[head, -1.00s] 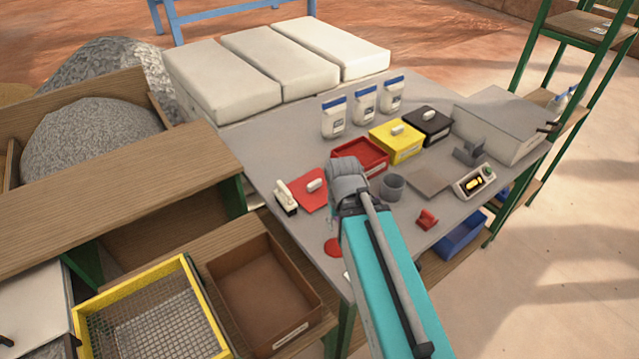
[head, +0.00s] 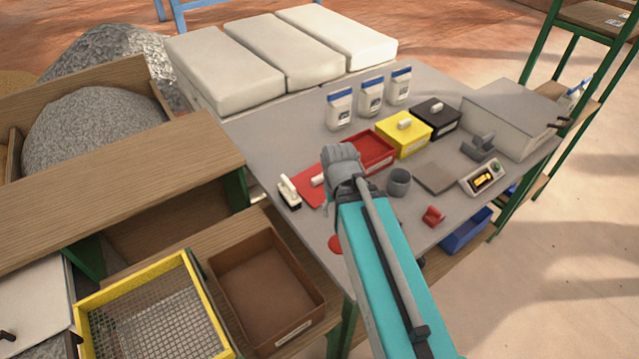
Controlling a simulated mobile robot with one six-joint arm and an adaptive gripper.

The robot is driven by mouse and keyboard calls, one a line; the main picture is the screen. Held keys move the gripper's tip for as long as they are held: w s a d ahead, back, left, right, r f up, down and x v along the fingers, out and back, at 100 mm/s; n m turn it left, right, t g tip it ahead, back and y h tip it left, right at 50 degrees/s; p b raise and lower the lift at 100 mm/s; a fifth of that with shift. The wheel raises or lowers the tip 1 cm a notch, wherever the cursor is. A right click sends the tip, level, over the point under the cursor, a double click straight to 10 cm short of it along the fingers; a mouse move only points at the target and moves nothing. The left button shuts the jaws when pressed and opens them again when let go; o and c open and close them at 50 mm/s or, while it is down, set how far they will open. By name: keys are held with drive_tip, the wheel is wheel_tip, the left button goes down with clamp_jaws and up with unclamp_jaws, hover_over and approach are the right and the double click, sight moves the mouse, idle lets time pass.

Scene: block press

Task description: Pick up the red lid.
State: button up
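The red lid (head: 306,192) lies flat on the grey table, left of the open red box (head: 372,148). Its white handle (head: 317,181) points up and is partly beside my wrist. My arm reaches in from the lower right, and its grey end covers the right part of the lid. My gripper (head: 330,198) is mostly hidden under the wrist, at the lid's right side. I cannot see its fingertips, nor whether they touch the lid.
A white-handled tool (head: 290,192) stands close left of the lid. A grey cup (head: 398,182), a yellow-lidded box (head: 403,137) and a black-lidded box (head: 436,118) are to the right. Several white jars (head: 371,98) stand behind. A small red object (head: 433,216) is near the front edge.

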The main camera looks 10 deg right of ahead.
sight(319, 177)
drive_tip(key=w+r+m+p, duration=0.2)
drive_tip(key=w+m, duration=0.4)
drive_tip(key=w, duration=0.5)
drive_tip(key=w+r+m+p, duration=0.1)
drive_tip(key=w+r+m, duration=0.1)
drive_tip(key=w+m, duration=0.4)
drive_tip(key=w, duration=0.5)
drive_tip(key=shift+p, duration=0.4)
drive_tip(key=shift+f, duration=0.2)
wheel_tip(319, 177, down, 8)
drive_tip(key=b, duration=0.8)
drive_tip(key=shift+f+b, duration=0.2)
drive_tip(key=shift+b, duration=0.1)
drive_tip(key=shift+f, duration=0.1)
drive_tip(key=shift+f+b, duration=2.5)
drive_tip(key=shift+b, duration=0.1)
clamp_jaws()
